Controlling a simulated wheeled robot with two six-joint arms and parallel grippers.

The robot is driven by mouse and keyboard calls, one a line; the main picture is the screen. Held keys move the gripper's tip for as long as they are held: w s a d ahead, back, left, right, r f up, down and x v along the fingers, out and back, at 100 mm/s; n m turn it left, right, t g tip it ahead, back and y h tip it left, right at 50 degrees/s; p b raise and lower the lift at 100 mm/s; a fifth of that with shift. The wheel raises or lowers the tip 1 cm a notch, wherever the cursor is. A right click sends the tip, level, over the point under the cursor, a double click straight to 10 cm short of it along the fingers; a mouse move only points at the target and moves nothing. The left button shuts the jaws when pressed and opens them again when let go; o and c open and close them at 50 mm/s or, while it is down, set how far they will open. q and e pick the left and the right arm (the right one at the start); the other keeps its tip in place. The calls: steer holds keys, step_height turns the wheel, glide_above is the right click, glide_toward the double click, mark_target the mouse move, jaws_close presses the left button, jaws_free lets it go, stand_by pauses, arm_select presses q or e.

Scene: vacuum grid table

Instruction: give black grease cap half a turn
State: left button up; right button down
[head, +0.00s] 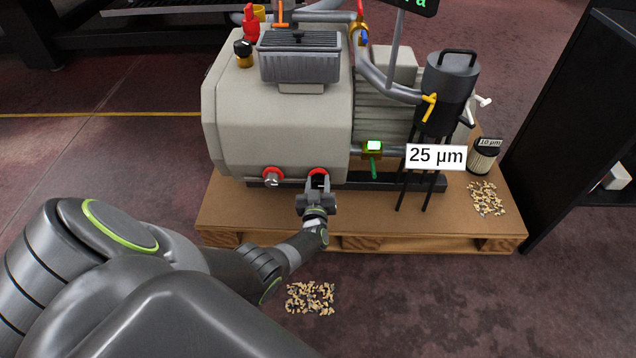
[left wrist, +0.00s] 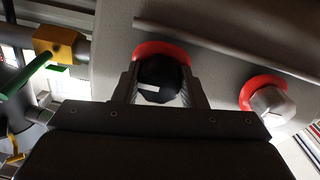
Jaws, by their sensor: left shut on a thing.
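The black grease cap (left wrist: 160,84) sits in a red ring on the lower front of the grey pump housing. It carries a small white mark, seen in the left wrist view. My left gripper (head: 317,183) is shut on the cap, with one finger on each side of it, as the left wrist view (left wrist: 158,92) shows. In the head view the gripper hides most of the cap; the red ring (head: 318,172) shows above it. My right gripper is not in view.
A silver plug in a red ring (head: 271,176) is left of the cap. A brass valve with a green handle (head: 373,150) is to the right. The pump stands on a wooden pallet (head: 225,220). A grey canister (head: 450,85) and a 10 µm filter (head: 484,158) stand further right.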

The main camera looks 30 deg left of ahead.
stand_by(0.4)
arm_select(q)
steer(key=o, duration=1)
